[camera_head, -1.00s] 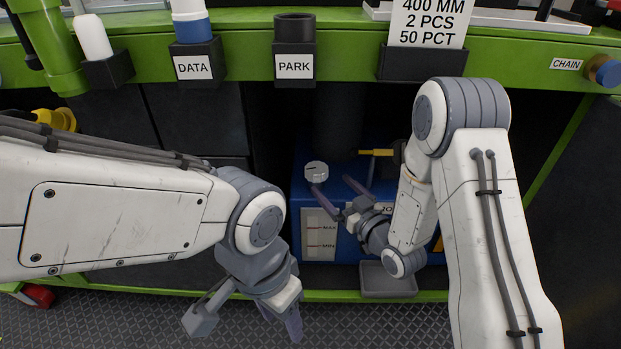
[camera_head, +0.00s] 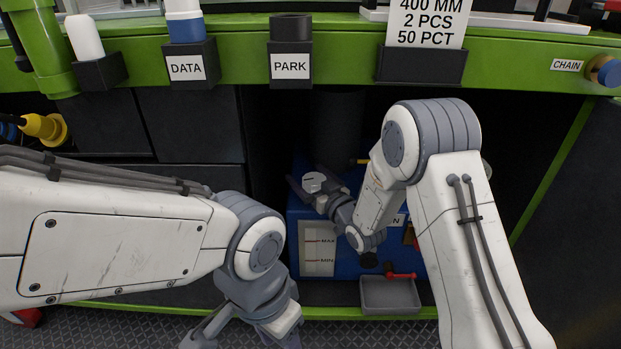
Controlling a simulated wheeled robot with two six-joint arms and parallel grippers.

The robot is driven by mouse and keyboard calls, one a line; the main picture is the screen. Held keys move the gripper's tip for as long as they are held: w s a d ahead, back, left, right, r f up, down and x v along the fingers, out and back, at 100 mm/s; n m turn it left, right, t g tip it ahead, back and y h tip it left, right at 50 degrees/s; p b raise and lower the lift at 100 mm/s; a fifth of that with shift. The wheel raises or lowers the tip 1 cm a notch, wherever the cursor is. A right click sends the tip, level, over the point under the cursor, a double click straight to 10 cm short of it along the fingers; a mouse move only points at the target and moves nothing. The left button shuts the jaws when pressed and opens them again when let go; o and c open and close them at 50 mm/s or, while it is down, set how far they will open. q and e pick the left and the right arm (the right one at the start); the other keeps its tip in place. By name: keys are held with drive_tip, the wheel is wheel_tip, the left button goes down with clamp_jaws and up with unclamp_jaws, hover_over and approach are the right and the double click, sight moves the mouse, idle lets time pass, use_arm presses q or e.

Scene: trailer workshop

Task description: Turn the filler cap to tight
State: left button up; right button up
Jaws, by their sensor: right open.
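The filler cap (camera_head: 314,182) is a pale grey round knob on top of the blue tank (camera_head: 345,266), low inside the dark bay. My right gripper (camera_head: 313,188) is open, with its dark fingers reaching in from the right to either side of the cap. Whether either finger touches the cap cannot be told. My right forearm hides much of the tank's right side. My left gripper (camera_head: 246,338) is open and empty at the bottom of the view, left of and nearer than the tank, its fingertips partly cut off by the frame edge.
A level window (camera_head: 319,247) with MAX and MIN marks is on the tank front. A red-handled valve (camera_head: 401,275) sits above a grey drip tray (camera_head: 390,296). The green bench edge (camera_head: 345,68) with labelled holders crosses above the bay.

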drive_tip(key=c, duration=1.3)
drive_tip(key=shift+d, duration=0.15)
